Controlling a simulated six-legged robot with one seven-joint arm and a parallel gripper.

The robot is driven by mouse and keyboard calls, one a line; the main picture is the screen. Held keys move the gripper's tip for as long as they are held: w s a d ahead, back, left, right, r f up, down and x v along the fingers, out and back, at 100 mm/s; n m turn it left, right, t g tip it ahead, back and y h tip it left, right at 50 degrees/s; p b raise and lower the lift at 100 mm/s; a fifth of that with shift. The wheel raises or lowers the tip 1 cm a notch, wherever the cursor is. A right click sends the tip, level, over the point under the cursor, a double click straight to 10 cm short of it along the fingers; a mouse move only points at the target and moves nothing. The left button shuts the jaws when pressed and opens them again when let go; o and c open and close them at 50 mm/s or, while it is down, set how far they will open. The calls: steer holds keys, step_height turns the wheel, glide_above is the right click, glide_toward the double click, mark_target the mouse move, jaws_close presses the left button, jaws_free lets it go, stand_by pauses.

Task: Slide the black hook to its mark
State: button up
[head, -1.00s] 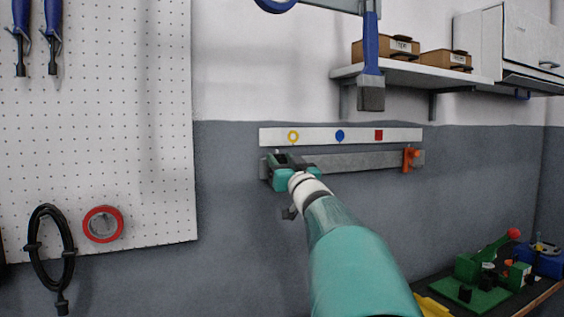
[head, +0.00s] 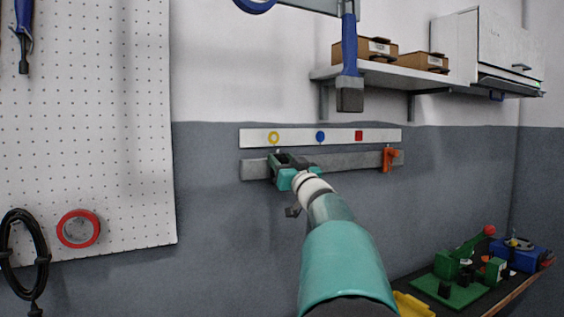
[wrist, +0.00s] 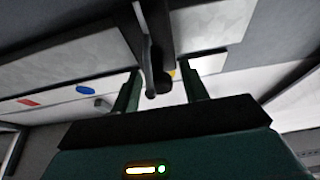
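The black hook (wrist: 160,80) shows in the wrist view between the two fingers of my gripper (wrist: 160,85). The fingers stand apart, with a narrow gap seen on each side of the hook. In the head view my gripper (head: 283,166) is at the left part of the grey rail (head: 345,162) and hides most of the hook. A thin pin above the gripper stands just right of the yellow ring mark (head: 273,138). A blue round mark (head: 320,136) and a red square mark (head: 359,135) lie farther right on the white strip (head: 297,138).
An orange hook (head: 390,158) sits near the rail's right end. The rail between it and my gripper is clear. A cluttered bench (head: 480,280) is at the lower right.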

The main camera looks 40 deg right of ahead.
steer(key=shift+s, duration=0.1)
steer(key=v, duration=1.3)
steer(key=shift+s+f, duration=0.2)
steer(key=shift+s, duration=0.15)
